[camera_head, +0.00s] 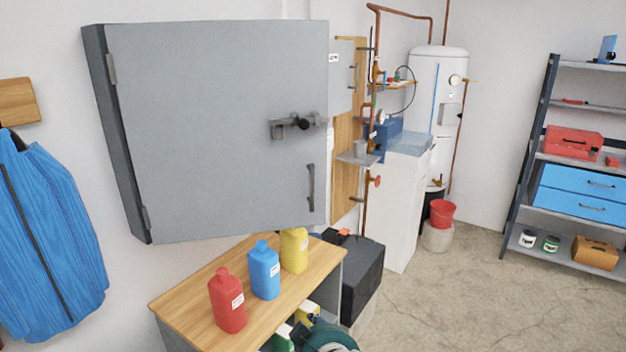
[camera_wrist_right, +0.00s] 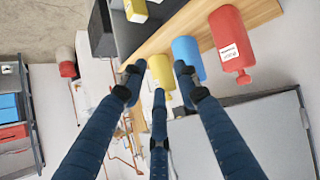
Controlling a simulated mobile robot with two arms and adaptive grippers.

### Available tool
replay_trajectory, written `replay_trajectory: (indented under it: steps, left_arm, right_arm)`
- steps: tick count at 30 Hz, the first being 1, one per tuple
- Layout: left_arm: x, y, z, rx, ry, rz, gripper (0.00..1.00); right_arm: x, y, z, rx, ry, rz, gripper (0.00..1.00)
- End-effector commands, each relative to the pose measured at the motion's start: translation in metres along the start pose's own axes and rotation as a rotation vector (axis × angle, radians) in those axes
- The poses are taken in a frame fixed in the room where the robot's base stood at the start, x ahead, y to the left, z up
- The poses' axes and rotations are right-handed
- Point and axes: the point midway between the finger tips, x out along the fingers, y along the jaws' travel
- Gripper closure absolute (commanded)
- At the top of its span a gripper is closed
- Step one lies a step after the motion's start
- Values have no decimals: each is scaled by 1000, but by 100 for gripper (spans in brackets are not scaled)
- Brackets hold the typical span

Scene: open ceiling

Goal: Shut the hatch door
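The hatch door (camera_head: 205,150) is a large grey panel on the wall cabinet in the head view. Its hinges are on its left edge. A latch with a dark knob (camera_head: 300,123) and an upright bar handle (camera_head: 311,188) are near its right edge. I see no clear gap at that edge and cannot tell whether the door is fully shut. In the right wrist view, part of the grey door (camera_wrist_right: 245,140) fills the lower right. My right gripper (camera_wrist_right: 157,78) has its three fingers spread and empty, apart from the door. My left gripper is not in view.
Red (camera_head: 228,302), blue (camera_head: 264,270) and yellow (camera_head: 294,250) bottles stand on a wooden-topped bench (camera_head: 190,290) below the door. A blue jacket (camera_head: 50,240) hangs at left. Pipes and a white tank (camera_head: 437,90) are behind at right. Open floor (camera_head: 450,300) lies right.

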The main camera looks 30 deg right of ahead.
Motion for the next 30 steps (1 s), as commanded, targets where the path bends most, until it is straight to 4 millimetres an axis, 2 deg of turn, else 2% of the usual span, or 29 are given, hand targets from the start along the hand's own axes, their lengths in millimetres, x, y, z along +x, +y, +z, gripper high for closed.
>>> replay_trajectory:
  steps: [1,2,3,6,9,12,16,20,30]
  left_arm:
    - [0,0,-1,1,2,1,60]
    - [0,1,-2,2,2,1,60]
    - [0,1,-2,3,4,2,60]
    - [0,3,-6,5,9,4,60]
    - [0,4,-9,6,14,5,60]
    - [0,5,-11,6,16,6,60]
    - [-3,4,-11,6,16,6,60]
    - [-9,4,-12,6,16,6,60]
    - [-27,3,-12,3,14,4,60]
  right_arm:
    - [2,13,-45,42,96,41,69]
    - [3,21,-69,67,149,67,69]
    - [1,32,-101,98,222,100,69]
    - [-11,59,-173,171,389,172,69]
    - [-27,79,-222,221,506,221,69]
    - [-37,90,-248,247,572,247,69]
    - [-38,98,-263,255,599,260,69]
    - [-23,104,-273,253,597,260,69]
    - [27,122,-305,253,596,258,69]
